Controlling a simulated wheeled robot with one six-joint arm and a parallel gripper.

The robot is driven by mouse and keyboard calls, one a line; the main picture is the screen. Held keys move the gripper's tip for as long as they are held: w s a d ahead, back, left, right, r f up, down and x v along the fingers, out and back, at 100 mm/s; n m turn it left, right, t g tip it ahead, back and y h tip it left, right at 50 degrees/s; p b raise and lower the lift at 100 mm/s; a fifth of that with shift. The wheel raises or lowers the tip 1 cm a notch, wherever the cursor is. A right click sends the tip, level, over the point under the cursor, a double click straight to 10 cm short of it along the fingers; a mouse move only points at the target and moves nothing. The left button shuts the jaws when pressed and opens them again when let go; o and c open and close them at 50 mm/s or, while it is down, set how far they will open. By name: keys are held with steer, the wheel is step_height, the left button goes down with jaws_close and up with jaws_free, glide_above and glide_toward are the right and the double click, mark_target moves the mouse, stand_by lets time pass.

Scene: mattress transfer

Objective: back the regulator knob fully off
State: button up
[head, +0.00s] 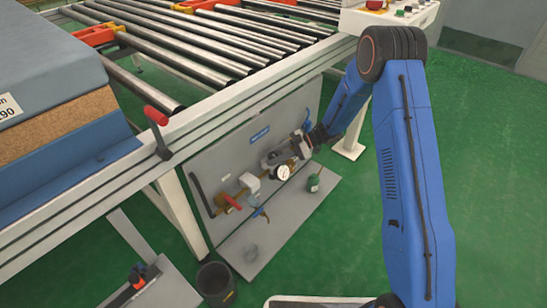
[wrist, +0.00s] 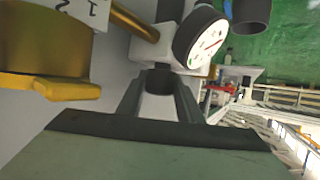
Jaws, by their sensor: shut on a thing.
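The dark regulator knob (wrist: 158,80) sits at the bottom of a pale regulator body (wrist: 150,52) in the wrist view. My gripper (wrist: 158,98) has a finger on each side of the knob and is shut on it. A round white gauge (wrist: 200,40) with a red needle is beside the regulator body. In the head view the gauge (head: 283,173) hangs on the pipe line at the grey panel. My gripper (head: 299,145) is at the right end of that line, and the knob is hidden there.
A brass fitting (wrist: 50,50) is close by on the left in the wrist view. In the head view a red valve handle (head: 232,202) and a blue lever (head: 261,213) are left of the gauge. A green bottle (head: 313,184) stands on the shelf. A black bin (head: 214,282) is below.

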steer(key=shift+n+g+h, duration=0.3)
steer(key=shift+n+g, duration=0.8)
steer(key=shift+g, duration=0.2)
steer(key=o, duration=1)
steer(key=shift+o, duration=0.2)
steer(key=m+t+y, duration=0.1)
steer(key=m+t, duration=0.4)
steer(key=shift+r+t, duration=0.1)
steer(key=shift+t, duration=0.3)
steer(key=shift+s+a+m+t+h, duration=0.1)
steer(key=shift+m+t+h, duration=0.25)
steer(key=shift+m+t, duration=1.1)
steer(key=shift+s+m+t+h, duration=0.1)
steer(key=shift+m+t+h, duration=0.25)
steer(key=shift+m+t, duration=1.05)
steer(key=shift+t, duration=0.35)
